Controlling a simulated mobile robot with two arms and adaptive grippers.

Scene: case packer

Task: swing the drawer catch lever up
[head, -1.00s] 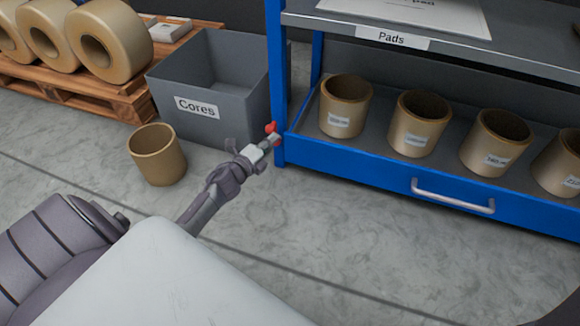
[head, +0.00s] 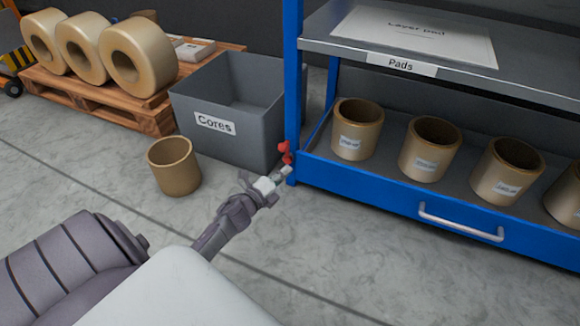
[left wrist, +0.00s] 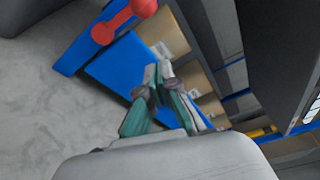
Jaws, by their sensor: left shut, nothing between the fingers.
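The red catch lever (head: 286,153) is on the blue front corner post of the rack, at the left end of the drawer (head: 375,198). In the left wrist view the lever (left wrist: 123,20) is a short red bar with a rounded knob at each end, near the top edge. My left gripper (head: 285,171) is just below the lever in the head view, its fingers together and empty. In the left wrist view the fingertips (left wrist: 158,74) are apart from the lever, which is beyond them and to the left. My right gripper is out of view.
The drawer has a metal handle (head: 460,222) and holds several brown cores (head: 430,150). A grey Cores bin (head: 235,140) stands left of the rack post, with a loose core (head: 174,167) on the floor beside it. A Pads shelf (head: 430,75) is above. The floor in front is clear.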

